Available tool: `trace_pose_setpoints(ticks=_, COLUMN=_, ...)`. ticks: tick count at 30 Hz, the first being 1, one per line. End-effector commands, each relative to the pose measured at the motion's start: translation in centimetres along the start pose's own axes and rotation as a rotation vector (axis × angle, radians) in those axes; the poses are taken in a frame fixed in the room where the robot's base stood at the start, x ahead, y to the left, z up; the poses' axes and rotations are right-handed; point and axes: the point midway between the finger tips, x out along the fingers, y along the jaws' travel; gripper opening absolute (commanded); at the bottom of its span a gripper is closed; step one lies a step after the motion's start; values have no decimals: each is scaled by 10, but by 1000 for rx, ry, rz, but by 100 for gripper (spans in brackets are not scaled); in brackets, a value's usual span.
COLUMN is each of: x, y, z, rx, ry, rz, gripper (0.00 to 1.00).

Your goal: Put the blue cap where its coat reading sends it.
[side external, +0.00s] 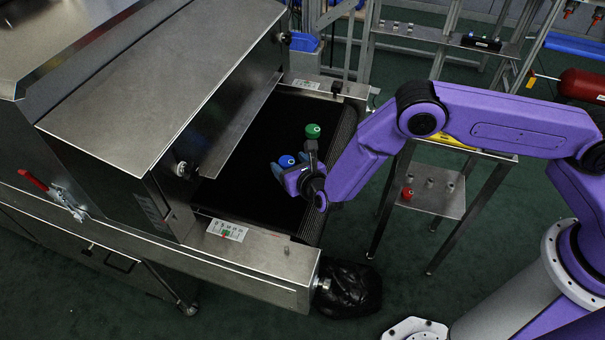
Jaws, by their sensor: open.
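The blue cap (287,161) is on the dark belt at the dryer's mouth, its round top showing between the fingers of my gripper (290,168). The gripper is open and reaches down around the cap from the right. Whether a finger touches it I cannot tell, and its lower part is hidden. A white plate with green and red marks (226,230) is on the dryer's front rail; it is too small to read.
A green cap (313,131) stands just behind my gripper, close to my wrist. A red cap (407,193) sits on a metal shelf (440,204) with bare pegs at right. The dryer hood (165,85) overhangs the belt at left. Another rack shelf (425,33) stands behind.

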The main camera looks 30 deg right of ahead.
Motion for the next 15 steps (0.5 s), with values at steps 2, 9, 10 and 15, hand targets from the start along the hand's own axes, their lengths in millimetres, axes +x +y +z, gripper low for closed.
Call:
trace_pose_setpoints(ticks=2, x=-12, y=1, z=1, rx=-1, ry=-1, rz=2, gripper=71)
trace_pose_setpoints(ticks=9, x=-56, y=0, z=0, rx=-2, ry=-1, rz=3, gripper=71)
trace_pose_setpoints(ticks=10, x=-62, y=1, z=1, rx=-2, ry=-1, rz=3, gripper=71)
trace_pose_setpoints(ticks=15, x=-89, y=1, z=0, rx=-2, ry=-1, rz=3, gripper=71)
